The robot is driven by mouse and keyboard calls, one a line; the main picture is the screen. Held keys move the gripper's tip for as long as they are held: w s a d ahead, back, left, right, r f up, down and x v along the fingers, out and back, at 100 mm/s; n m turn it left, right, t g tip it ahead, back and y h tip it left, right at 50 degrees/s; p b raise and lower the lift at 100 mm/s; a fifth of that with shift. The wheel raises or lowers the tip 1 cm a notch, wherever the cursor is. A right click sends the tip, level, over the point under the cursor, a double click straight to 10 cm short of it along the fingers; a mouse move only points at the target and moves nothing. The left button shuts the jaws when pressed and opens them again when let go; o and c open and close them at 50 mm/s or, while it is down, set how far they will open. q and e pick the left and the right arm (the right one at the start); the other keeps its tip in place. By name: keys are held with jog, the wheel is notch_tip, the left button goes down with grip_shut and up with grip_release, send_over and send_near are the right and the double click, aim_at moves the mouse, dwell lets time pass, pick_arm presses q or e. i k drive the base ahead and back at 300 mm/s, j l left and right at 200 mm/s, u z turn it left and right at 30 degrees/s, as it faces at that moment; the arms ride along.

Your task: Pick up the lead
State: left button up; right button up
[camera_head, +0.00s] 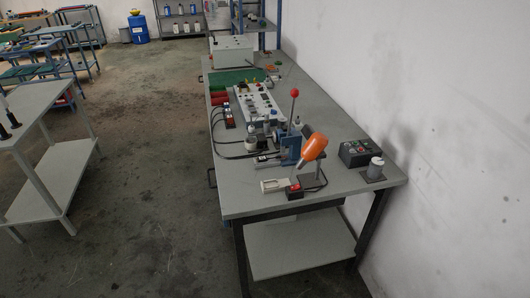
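Black cables, which may include the lead, run in loops along the left edge of the grey workbench (335,175). One black cable (213,128) curves out beside the panel, and its lower run goes toward the small devices in the middle. I cannot tell which cable is the lead or where its ends are. My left gripper (9,129) shows only in part at the left picture edge, over the pale table, with its two dark fingers apart. It is far from the cables and looks empty. My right gripper is not in view.
The bench holds a panel (258,104), a red-knobbed lever (294,93), an orange bottle-shaped part (313,147), a black control box (356,153) and a white-lidded jar (375,168). A pale table (30,105) stands left. Open floor (145,190) lies between; a wall bounds the right.

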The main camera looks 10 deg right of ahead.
aim_at(263, 159)
jog(key=i+j+z, duration=0.1)
jog(key=z, duration=0.65)
jog(key=i+j+z, duration=0.3)
jog(key=j, duration=0.2)
jog(key=j+z, duration=0.35)
jog(key=j, duration=0.15)
jog(key=i+j+z, duration=0.1)
jog(key=j+z, duration=0.2)
jog(key=j, duration=0.3)
